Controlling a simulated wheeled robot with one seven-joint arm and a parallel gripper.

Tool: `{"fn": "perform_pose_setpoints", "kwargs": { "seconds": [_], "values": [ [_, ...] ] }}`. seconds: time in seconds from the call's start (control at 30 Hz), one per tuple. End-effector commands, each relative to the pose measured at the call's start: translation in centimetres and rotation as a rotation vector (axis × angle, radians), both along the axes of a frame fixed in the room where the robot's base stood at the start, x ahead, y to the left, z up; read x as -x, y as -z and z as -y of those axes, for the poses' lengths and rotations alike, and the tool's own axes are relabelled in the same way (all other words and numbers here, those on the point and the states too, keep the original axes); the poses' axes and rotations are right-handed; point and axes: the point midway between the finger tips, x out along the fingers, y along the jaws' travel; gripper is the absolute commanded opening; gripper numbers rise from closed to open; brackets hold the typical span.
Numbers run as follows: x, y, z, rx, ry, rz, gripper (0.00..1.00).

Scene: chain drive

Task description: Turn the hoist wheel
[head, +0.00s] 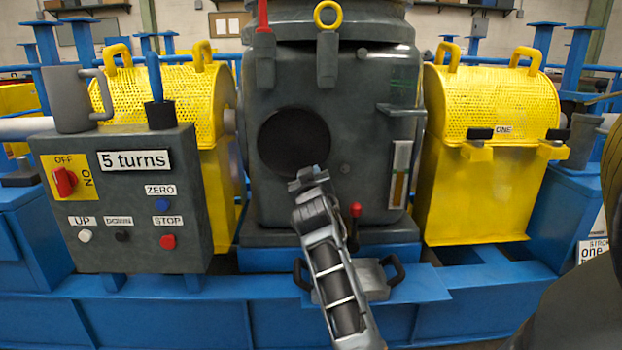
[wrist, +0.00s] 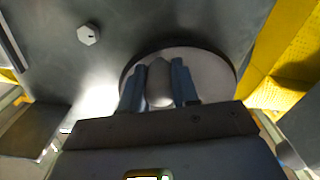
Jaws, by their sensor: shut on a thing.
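The hoist wheel appears to be the dark round disc (head: 290,138) on the front of the grey housing. In the wrist view it is a grey disc (wrist: 213,68) with a dark rim. My gripper (head: 308,178) reaches up to the disc's lower edge in the head view. In the wrist view my gripper's two bluish fingers (wrist: 158,92) are shut on a rounded grey handle (wrist: 159,78) in front of the disc. The head view hides the handle behind my gripper.
A control box (head: 130,220) reading "5 turns" stands at left, with a grey mug (head: 72,98) on top. Yellow guarded drums (head: 170,95) (head: 490,100) flank the grey housing (head: 350,100). A red-knobbed lever (head: 355,212) is close to the right of my arm.

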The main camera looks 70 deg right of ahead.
Motion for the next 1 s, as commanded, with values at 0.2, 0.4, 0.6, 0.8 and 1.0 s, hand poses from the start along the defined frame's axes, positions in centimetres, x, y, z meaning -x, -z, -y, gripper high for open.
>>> {"fn": "perform_pose_setpoints", "kwargs": {
  "seconds": [0.2,0.4,0.6,0.8,1.0],
  "values": [
    [0.0,0.2,0.0,-0.004,0.001,-0.003,0.0],
    [0.0,0.1,0.0,-0.003,0.001,-0.003,0.43],
    [0.0,0.1,0.0,-0.001,0.001,-0.002,0.55],
    [0.1,0.0,-0.2,0.0,0.0,-0.002,0.55],
    [0.9,0.0,-2.3,0.0,-0.003,-0.004,0.55]
  ]
}}
